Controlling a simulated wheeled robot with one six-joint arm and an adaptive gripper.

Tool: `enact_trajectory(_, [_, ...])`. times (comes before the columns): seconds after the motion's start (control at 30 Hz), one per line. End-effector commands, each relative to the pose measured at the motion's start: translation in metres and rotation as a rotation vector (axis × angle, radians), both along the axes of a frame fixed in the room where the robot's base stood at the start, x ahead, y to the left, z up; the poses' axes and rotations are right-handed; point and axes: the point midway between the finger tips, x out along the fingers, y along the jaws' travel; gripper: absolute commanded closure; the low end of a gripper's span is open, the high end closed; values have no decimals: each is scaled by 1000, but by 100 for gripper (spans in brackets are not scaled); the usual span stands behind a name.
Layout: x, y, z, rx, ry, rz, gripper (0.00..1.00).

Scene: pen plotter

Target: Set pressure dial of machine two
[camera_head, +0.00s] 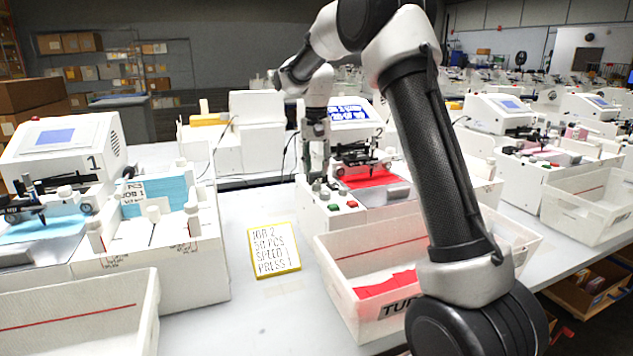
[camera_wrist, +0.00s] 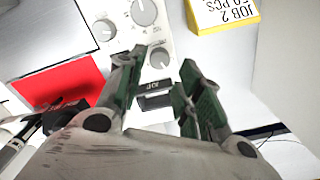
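Machine two (camera_head: 350,112) is white, marked 2, with a lit blue screen and a red sheet under its pen carriage. Its control panel shows in the wrist view with a large dial (camera_wrist: 145,11), a smaller dial (camera_wrist: 103,30) and another small dial (camera_wrist: 160,57). Which one is the pressure dial I cannot read. My gripper (camera_wrist: 162,62) is open, pointing down over the panel. The last small dial appears between its fingertips; I cannot tell whether they touch it. In the head view my gripper (camera_head: 318,168) hangs above the panel, partly hiding the machine.
A yellow-edged note (camera_head: 274,249) reading JOB 2, 50 PCS, SPEED and PRESS lies left of the machine. A white bin (camera_head: 345,262) with red sheets stands in front. Machine one (camera_head: 62,150) is at the left. A black switch (camera_wrist: 155,101) sits beside the dials.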

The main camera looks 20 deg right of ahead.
Motion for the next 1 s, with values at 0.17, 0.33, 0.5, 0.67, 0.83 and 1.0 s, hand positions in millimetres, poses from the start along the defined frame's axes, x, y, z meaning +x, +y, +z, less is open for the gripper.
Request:
enact_trajectory(0.17, [-1, 0, -31, 0, 2, 1, 65])
enact_trajectory(0.33, [0, 0, -48, 0, 0, 2, 65])
enact_trajectory(0.5, [0, 0, -51, -1, -1, 2, 65])
enact_trajectory(0.67, [0, 0, -51, -1, -1, 2, 68])
enact_trajectory(0.83, [0, 0, -51, -1, -1, 2, 99])
enact_trajectory(1.0, [0, 0, -51, 0, 0, 5, 99])
